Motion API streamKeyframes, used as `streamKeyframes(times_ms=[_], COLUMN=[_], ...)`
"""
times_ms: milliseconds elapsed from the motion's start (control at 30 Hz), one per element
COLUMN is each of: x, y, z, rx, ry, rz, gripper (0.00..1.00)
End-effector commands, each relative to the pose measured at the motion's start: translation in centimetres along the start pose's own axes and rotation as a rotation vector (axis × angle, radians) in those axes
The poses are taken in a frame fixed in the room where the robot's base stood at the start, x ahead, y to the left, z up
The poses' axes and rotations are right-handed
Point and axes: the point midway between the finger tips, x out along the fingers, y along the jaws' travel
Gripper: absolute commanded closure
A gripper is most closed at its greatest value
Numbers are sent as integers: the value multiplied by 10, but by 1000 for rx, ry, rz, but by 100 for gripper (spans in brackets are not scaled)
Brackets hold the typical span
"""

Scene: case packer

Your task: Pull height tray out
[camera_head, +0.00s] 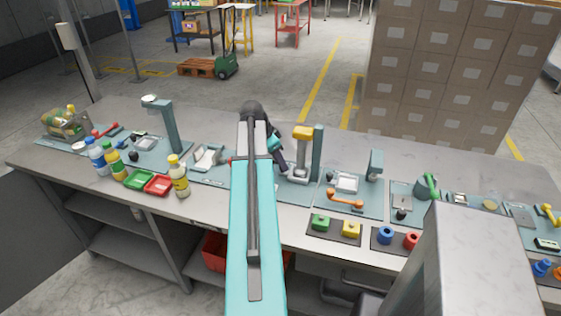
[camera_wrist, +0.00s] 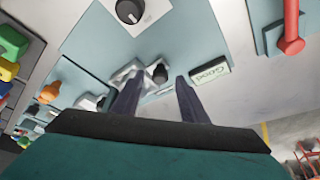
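My gripper (camera_head: 276,150) hangs over the middle of the bench in the head view, largely behind my own arm. In the wrist view my gripper (camera_wrist: 158,84) has its two dark fingers apart, with no object held between them. Beyond the fingertips are a pale metal fixture (camera_wrist: 122,75) and a black knob (camera_wrist: 160,73). Whether they touch the fingers is unclear. In the head view, a pale tray-like part (camera_head: 208,157) lies left of my arm, and another (camera_head: 345,182) lies to the right. I cannot tell which is the height tray.
A yellow-topped press (camera_head: 303,133) and its grey-green post (camera_head: 318,150) stand just right of my gripper. Bottles (camera_head: 180,178) and red (camera_head: 158,185) and green trays crowd the left. A "Good" block (camera_wrist: 210,72) and red handle (camera_wrist: 291,30) show in the wrist view.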

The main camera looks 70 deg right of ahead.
Motion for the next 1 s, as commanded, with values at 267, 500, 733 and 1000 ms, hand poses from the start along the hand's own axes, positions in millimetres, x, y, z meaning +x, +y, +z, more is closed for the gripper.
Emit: streamKeyframes(times_ms=[267, 500, 733, 1000], x=[14, 16, 15, 15], y=[0, 0, 0, -1], z=[0, 1, 1, 1], rx=[-1, -1, -1, -2], ry=[0, 0, 0, 0], rz=[0, -1, -1, -1], gripper=[60, 60, 84, 100])
